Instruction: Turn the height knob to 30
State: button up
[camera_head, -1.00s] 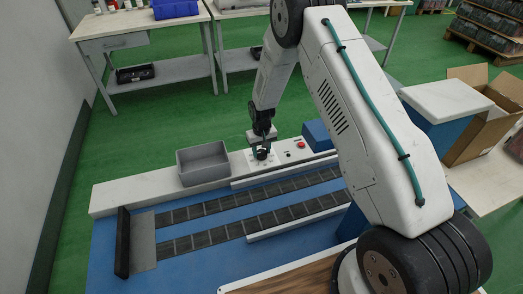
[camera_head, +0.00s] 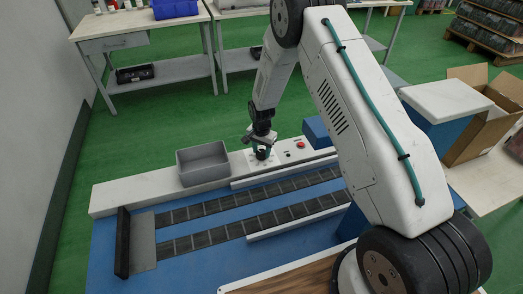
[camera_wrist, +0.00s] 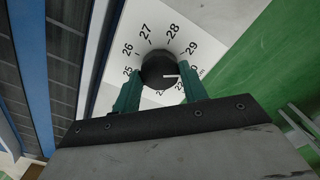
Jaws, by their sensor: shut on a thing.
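The height knob (camera_wrist: 158,66) is round and black, with a white pointer line, on a white dial plate (camera_wrist: 150,33). Numbers 25 to 29 read around it. A partly covered number ending in 0 sits by the right finger. The pointer line is aimed to the right, towards that finger, near that number; the exact reading is hard to tell. My gripper (camera_wrist: 160,82) has its green fingers on either side of the knob, shut on it. In the head view my gripper (camera_head: 262,149) is over the knob on the white panel, which it mostly hides.
A grey bin (camera_head: 203,163) stands left of the knob on the white ledge. A red button (camera_head: 301,145) and a blue box (camera_head: 318,132) are to its right. Dark roller tracks (camera_head: 240,205) run in front. An open cardboard box (camera_head: 487,120) is at the right.

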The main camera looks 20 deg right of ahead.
aim_at(261, 152)
jog(key=shift+m, duration=1)
jog(key=o, duration=1)
jog(key=shift+r, duration=0.1)
notch_tip(261, 152, up, 8)
jog(key=shift+f, duration=0.15)
